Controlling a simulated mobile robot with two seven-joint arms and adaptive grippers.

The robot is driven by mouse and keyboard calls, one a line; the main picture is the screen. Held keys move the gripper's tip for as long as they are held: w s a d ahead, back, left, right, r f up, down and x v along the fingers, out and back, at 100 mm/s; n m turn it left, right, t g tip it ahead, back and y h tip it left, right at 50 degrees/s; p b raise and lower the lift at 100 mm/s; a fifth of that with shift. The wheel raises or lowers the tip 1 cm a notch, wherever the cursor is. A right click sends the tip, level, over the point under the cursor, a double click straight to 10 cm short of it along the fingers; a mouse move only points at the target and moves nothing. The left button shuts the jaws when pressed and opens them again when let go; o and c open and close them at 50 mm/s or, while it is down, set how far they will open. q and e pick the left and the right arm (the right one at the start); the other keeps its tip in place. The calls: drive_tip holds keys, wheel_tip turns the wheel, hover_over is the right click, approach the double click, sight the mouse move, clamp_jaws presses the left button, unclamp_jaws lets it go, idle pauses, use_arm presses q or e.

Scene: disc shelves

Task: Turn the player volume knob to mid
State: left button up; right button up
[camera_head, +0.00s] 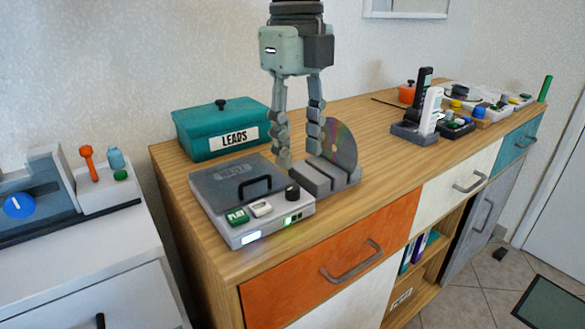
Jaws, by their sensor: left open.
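The disc player (208,197) is a light grey box with a dark lid, at the front left of the wooden sideboard. Its black round volume knob (292,192) stands at the right side of its top. I cannot make out a pointer mark on the knob. A green PLAY button (237,216) and a white button (261,209) sit on the front part of the top, and the front face has lit displays. My left gripper (300,156) points down with its two fingers apart and empty, above and behind the knob in the picture. My right gripper is out of view.
A grey slotted rack (322,177) holding an upright shiny disc (341,146) stands right of the player, close to my fingers. A teal LEADS box (190,137) is behind. Handset-like devices in a dark holder (414,133) stand farther right. Bare wood lies between.

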sight(293, 187)
use_arm(q)
drive_tip(key=shift+w+a+r, duration=0.3)
drive_tip(key=shift+a, duration=0.15)
drive_tip(key=shift+f, duration=0.35)
wheel_tip(293, 187, down, 5)
drive_tip(key=shift+f+p, duration=0.1)
drive_tip(key=shift+p, duration=0.2)
drive_tip(key=shift+f, duration=0.7)
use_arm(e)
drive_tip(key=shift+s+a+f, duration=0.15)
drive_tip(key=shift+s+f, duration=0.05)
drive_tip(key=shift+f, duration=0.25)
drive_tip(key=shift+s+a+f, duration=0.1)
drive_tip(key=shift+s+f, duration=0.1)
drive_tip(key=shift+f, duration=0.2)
use_arm(q)
clamp_jaws()
